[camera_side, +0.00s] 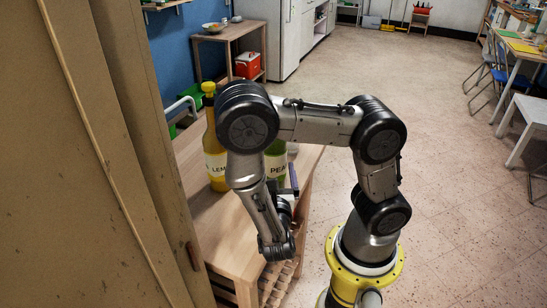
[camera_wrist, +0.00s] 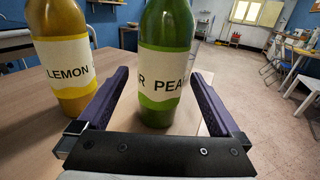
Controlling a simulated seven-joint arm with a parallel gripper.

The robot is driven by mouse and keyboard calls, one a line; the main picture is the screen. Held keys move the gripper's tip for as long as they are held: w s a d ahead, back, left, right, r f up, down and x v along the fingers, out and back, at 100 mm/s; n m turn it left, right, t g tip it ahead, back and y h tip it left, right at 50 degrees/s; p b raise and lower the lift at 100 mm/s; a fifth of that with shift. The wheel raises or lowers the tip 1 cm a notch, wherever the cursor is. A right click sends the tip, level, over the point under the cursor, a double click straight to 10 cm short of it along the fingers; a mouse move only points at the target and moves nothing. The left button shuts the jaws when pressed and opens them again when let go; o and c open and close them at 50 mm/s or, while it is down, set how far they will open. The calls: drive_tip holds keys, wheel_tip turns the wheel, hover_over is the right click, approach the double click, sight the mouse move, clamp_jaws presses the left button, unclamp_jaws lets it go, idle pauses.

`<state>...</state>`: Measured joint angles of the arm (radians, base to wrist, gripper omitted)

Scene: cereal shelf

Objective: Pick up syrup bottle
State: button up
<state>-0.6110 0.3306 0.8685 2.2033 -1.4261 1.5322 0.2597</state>
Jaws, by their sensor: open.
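A green bottle with a cream label reading "PEAR" stands upright on the wooden table; it shows in the wrist view (camera_wrist: 163,60) and partly behind my arm in the side view (camera_side: 277,162). A yellow bottle labelled "LEMON" stands upright to its left, in the wrist view (camera_wrist: 66,50) and the side view (camera_side: 214,150). My gripper (camera_wrist: 158,88) is open, its two dark purple fingers on either side of the green bottle's lower part, with gaps visible. In the side view the arm hides most of the gripper and part of the green bottle.
The wooden table (camera_side: 225,235) has bare room at its front left. A tall brown panel (camera_side: 100,150) stands close at the left of the side view. A small side table (camera_side: 230,40) with a bowl and red box is farther back.

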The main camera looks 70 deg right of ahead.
sight(273, 157)
drive_tip(key=shift+x, duration=2.1)
drive_tip(key=shift+w+d, duration=0.2)
drive_tip(key=shift+d, duration=0.4)
drive_tip(key=shift+c, duration=0.3)
drive_tip(key=shift+r, duration=0.1)
clamp_jaws()
